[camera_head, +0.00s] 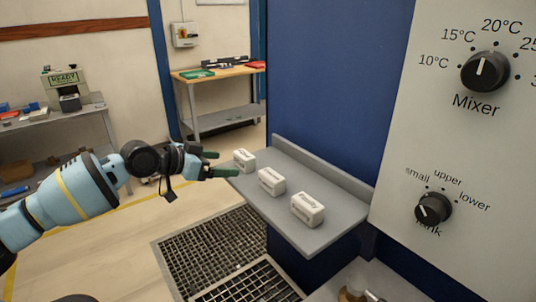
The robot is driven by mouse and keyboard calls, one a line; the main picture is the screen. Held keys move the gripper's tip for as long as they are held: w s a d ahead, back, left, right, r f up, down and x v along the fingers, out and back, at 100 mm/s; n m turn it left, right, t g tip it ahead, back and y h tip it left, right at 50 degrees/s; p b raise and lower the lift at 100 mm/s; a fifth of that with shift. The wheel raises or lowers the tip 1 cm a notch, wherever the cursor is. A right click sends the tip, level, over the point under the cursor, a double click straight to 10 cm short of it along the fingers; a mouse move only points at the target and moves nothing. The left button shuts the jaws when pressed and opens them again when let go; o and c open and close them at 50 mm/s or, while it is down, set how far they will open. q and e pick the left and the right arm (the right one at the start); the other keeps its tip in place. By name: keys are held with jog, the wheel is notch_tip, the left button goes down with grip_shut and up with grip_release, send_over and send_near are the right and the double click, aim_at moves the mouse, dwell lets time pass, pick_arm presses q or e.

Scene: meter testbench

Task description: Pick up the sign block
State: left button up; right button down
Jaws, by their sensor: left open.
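Three white sign blocks with dark lettering too small to read stand in a row on a grey shelf (262,201). The far block (244,160) is at the shelf's left end, the middle block (271,181) is at its centre, and the near block (307,209) is toward the right. My left gripper (219,164) is open, with its dark green fingertips just left of the far block. It looks empty; I cannot tell whether a finger touches the block. My right gripper is not in view.
The shelf has a raised back edge against a blue wall (325,90). A panel with a Mixer knob (485,71) and a tank knob (433,208) stands at the right. A floor grate (212,250) lies below. A workbench (222,72) stands farther back.

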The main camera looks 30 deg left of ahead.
aim_at(239, 158)
pick_arm(q)
jog(key=shift+w+r, duration=0.25)
jog(key=shift+r, duration=0.15)
jog(key=shift+x, duration=1.1)
jog(key=shift+w+d+r, duration=0.15)
jog(key=shift+w+d, duration=0.1)
jog(key=shift+w, duration=0.05)
jog(key=p+x, duration=0.1)
jog(key=x, duration=0.2)
jog(key=shift+w+d, duration=0.2)
jog(key=shift+d, duration=0.05)
jog(key=shift+w+d+f, duration=0.2)
jog(key=shift+w+f, duration=0.05)
jog(key=shift+w, duration=0.2)
jog(key=shift+c, duration=0.4)
jog(key=c, duration=1)
